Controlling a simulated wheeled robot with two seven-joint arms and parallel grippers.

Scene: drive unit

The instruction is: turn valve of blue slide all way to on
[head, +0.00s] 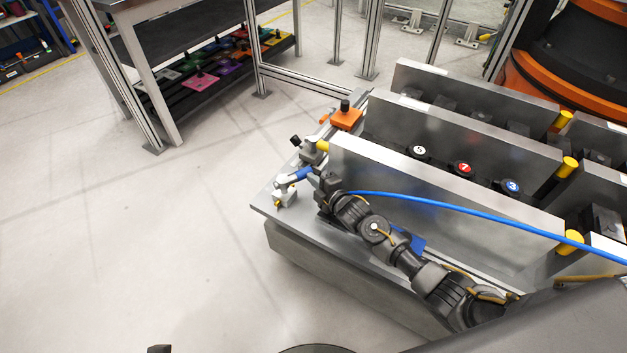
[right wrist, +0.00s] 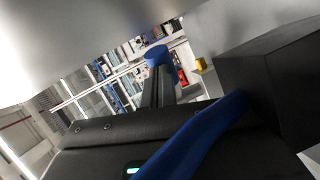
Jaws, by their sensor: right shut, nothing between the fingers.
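The blue valve handle (head: 294,175) sits on a small metal valve at the left end of the grey platform. A blue slide part (head: 417,243) shows behind my right arm; most of it is hidden. My right gripper (head: 319,182) is shut and empty, close to the right end of the handle. In the right wrist view the dark fingers (right wrist: 158,85) are together, and a rounded blue end (right wrist: 155,55), apparently the handle, shows just past their tips. I cannot tell whether they touch.
Upright metal plates (head: 440,180) stand right behind the right arm. An orange slide (head: 346,118) with a black knob is farther back. A blue cable (head: 430,200) runs from my right wrist across the plates. The floor (head: 130,240) to the left is clear.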

